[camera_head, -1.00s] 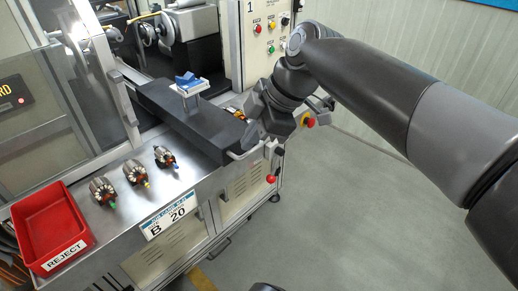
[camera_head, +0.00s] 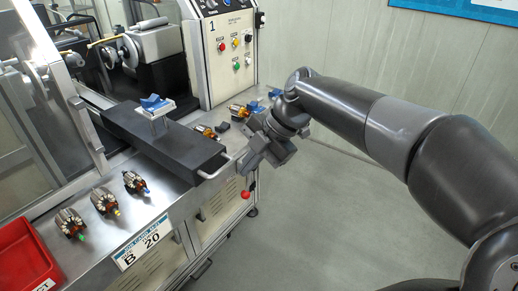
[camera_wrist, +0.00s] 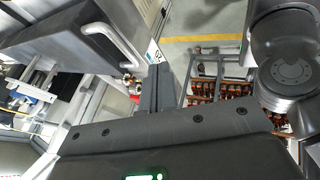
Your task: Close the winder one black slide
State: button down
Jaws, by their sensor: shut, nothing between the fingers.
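The winder one black slide (camera_head: 165,143) is a long dark box that sticks out over the front of the steel bench. A light bar handle (camera_head: 228,167) is on its near end. A white plate with a blue V-shaped cradle (camera_head: 152,103) stands on top of it. My gripper (camera_head: 248,168) is just right of the handle, pointing down. In the wrist view my gripper's fingers (camera_wrist: 160,88) are together and empty. The handle (camera_wrist: 118,45) and the slide's end (camera_wrist: 70,35) are left of them, apart from the fingers.
Winder one's control panel (camera_head: 230,45) stands behind the slide. Several armatures lie on the bench, three left of the slide (camera_head: 105,200) and others on its right (camera_head: 207,131). A red reject bin (camera_head: 22,262) is at lower left. The floor on the right is clear.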

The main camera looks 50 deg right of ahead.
aim_at(135, 119)
jog(key=w+f, duration=0.1)
jog(key=w, duration=0.2)
jog(key=w+a+f, duration=0.1)
jog(key=w, duration=0.1)
jog(key=shift+f, duration=0.35)
jog(key=w, duration=3.9)
jog(key=shift+w, duration=0.1)
jog(key=shift+w+r, duration=0.1)
jog(key=shift+w, duration=0.45)
